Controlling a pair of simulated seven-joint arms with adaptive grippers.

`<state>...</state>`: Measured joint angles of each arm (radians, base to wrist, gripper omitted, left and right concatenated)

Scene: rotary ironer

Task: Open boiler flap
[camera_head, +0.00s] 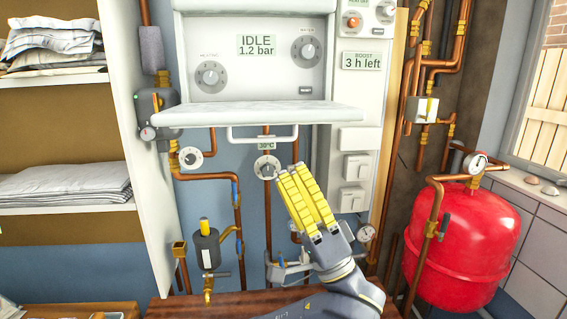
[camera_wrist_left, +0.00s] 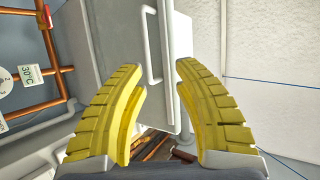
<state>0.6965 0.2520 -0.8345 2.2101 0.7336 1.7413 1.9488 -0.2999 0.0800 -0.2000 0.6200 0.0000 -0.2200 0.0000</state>
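The white boiler flap (camera_head: 265,115) is folded down and sticks out roughly level below the boiler's control panel. The panel (camera_head: 222,80) above it is uncovered and reads IDLE, 1.2 bar. The flap's white bar handle (camera_head: 262,137) shows under its front edge. My left gripper (camera_head: 297,182) is below and slightly right of the handle, apart from it. In the left wrist view, my left gripper (camera_wrist_left: 160,105) has its yellow fingers spread with nothing held between them. The flap's face (camera_wrist_left: 120,40) and handle (camera_wrist_left: 152,45) are ahead of the fingers. My right gripper is not in view.
Copper pipes, a 30°C dial (camera_head: 266,167) and a small grey cylinder (camera_head: 207,246) are below the boiler. A red tank (camera_head: 465,245) stands at the right. Shelves with folded linen (camera_head: 65,184) are at the left. A wooden surface (camera_head: 215,305) lies at the bottom.

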